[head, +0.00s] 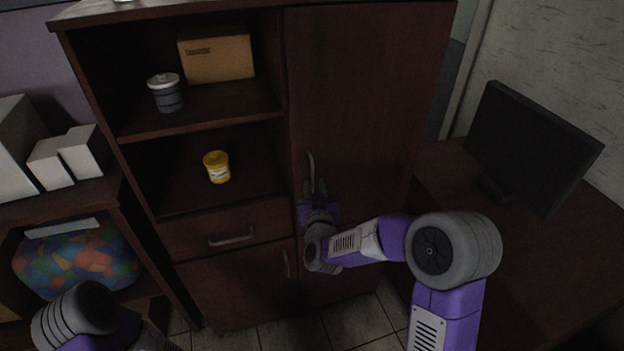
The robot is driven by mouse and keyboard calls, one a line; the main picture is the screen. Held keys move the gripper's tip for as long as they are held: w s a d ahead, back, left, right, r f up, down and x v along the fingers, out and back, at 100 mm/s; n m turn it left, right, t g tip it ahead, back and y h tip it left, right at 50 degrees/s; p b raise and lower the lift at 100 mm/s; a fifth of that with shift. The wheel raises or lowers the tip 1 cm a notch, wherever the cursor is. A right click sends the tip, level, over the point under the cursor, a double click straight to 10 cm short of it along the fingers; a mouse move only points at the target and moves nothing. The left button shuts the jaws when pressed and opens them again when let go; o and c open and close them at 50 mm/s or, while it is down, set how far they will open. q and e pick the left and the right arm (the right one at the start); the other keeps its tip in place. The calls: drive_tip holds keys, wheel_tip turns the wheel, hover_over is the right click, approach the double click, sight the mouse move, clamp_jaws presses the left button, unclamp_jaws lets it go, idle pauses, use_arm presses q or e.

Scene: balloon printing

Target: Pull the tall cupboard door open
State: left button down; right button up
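The tall cupboard door (365,95) is dark brown wood on the right half of the cupboard. It looks shut, flush with the front. Its curved metal handle (311,165) stands upright near the door's left edge. My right gripper (315,190) is at the lower part of this handle, with its fingers pointing up along the door. The fingers are small and dark here, so I cannot tell whether they are closed on the handle. Of my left arm, only a part (75,312) shows at the bottom left; its gripper is out of view.
Open shelves left of the door hold a cardboard box (216,56), a grey jar (166,93) and a yellow jar (216,167). Below are a drawer (228,232) and a small door (235,290). A desk with a monitor (530,145) stands close on the right.

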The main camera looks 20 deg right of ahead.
sight(312, 177)
drive_tip(key=shift+w+d, duration=0.25)
drive_tip(key=shift+w, duration=1.1)
drive_tip(key=shift+w+d, duration=0.2)
drive_tip(key=shift+w, duration=1.15)
drive_tip(key=shift+f, duration=0.1)
clamp_jaws()
